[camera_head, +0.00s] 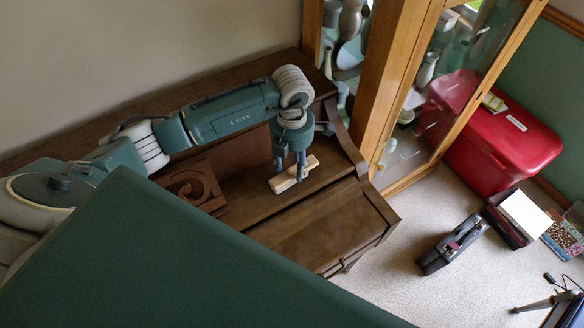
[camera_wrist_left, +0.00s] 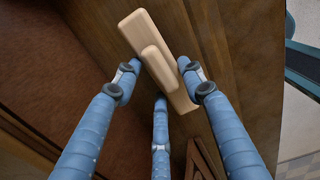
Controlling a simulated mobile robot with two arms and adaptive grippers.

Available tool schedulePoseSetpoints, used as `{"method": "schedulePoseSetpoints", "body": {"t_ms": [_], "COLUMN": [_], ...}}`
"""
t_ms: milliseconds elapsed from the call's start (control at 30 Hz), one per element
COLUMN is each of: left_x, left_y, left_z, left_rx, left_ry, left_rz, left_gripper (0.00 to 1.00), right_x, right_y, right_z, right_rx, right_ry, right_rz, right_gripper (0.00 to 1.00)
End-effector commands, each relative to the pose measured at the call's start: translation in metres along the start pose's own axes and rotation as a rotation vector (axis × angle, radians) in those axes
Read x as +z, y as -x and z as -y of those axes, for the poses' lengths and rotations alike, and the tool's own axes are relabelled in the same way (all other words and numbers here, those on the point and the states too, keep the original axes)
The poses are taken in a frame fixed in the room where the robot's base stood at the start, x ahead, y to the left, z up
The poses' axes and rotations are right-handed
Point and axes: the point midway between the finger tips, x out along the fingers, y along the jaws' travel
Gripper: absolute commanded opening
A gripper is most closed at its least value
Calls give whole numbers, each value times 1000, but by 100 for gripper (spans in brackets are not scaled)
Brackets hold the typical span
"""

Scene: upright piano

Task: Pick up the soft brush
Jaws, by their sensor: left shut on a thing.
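The soft brush, a pale wooden block (camera_head: 284,185), is at the top of the brown piano, under my left gripper (camera_head: 290,174). In the left wrist view the brush (camera_wrist_left: 160,68) shows as a long flat board with a raised bar along its middle. My left gripper (camera_wrist_left: 160,80) is shut on it, with blue fingers on either side of the board and a third finger at its near end. No bristles show. I cannot tell whether the brush touches the wood beneath. My right gripper is not in view.
The upright piano (camera_head: 318,228) has a carved music-stand panel (camera_head: 193,188) left of the brush. A glass cabinet (camera_head: 398,70) stands close on the right. A red chest (camera_head: 500,140) and a black case (camera_head: 453,244) are on the carpet. A green surface fills the lower left.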

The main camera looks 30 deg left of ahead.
Motion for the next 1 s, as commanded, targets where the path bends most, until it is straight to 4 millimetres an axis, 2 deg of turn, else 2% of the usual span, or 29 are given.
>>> {"method": "schedulePoseSetpoints", "body": {"t_ms": [167,267,367,533,700,833,1000], "left_x": [2,2,2,2,1,1,0], "left_y": [16,33,58,112,160,180,194], "left_z": [-1,-1,-2,-1,-2,-2,-1], "left_rx": [2,4,5,5,7,4,3], "left_ry": [0,-1,-1,-1,0,1,2], "left_rz": [5,8,10,11,6,4,2], "left_gripper": [14,14,14,14,14,14,14], "right_x": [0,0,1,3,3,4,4], "right_y": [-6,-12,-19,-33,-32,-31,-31], "right_z": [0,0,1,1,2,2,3], "right_rx": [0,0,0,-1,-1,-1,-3], "right_ry": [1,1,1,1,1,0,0], "right_rz": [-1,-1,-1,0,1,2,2], "right_gripper": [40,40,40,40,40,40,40]}}
